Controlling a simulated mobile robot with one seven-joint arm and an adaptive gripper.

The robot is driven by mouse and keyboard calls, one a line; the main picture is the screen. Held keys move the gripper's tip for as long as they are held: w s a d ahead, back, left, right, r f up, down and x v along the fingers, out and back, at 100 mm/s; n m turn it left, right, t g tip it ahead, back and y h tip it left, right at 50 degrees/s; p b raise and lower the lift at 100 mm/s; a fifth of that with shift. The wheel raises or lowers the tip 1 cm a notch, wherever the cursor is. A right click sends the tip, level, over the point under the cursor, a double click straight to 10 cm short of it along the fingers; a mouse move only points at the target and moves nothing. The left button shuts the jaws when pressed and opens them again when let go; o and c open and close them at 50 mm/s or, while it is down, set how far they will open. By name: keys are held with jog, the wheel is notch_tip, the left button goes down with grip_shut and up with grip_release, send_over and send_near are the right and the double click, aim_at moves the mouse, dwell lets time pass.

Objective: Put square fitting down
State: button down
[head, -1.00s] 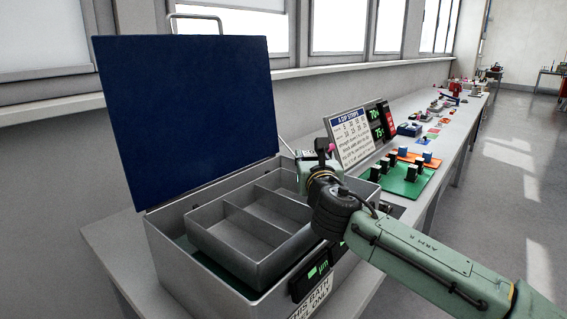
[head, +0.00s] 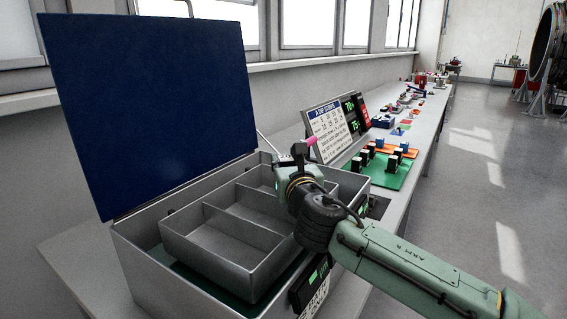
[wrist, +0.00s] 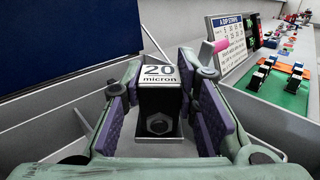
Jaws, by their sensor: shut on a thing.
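My gripper (wrist: 163,108) is shut on a dark, squarish block, which I take as the square fitting (wrist: 147,101). In the wrist view the block stands between the purple pads. A white label reading "20 micron" (wrist: 160,76) is on its top, and a hex-shaped piece shows on its near face.
The blue lid (head: 150,110) stands open at the left. A sign board with green readouts (head: 335,130) stands behind my gripper. A green board (head: 395,175) with several black blocks lies further along the bench. A pink piece (wrist: 214,46) shows beyond the right finger.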

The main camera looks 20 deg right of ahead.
aim_at(287, 165)
jog(key=shift+w+f+b, duration=0.1)
jog(key=shift+f+b, duration=0.3)
jog(key=shift+f, duration=0.25)
jog(key=c, duration=1.3)
grip_release()
jog(key=shift+a+f, duration=0.1)
jog(key=shift+f, duration=0.1)
jog(key=shift+r, duration=0.1)
jog(key=shift+r+p, duration=0.35)
jog(key=shift+p, duration=0.05)
jog(key=s, duration=0.2)
jog(key=s+b, duration=0.1)
jog(key=s, duration=0.1)
jog(key=s+b, duration=0.1)
jog(key=s, duration=0.1)
jog(key=shift+s+a+r, duration=0.2)
jog(key=shift+a, duration=0.1)
jog(key=shift+s+a+r, duration=0.1)
jog(key=shift+s+a, duration=0.05)
jog(key=shift+s, duration=0.4)
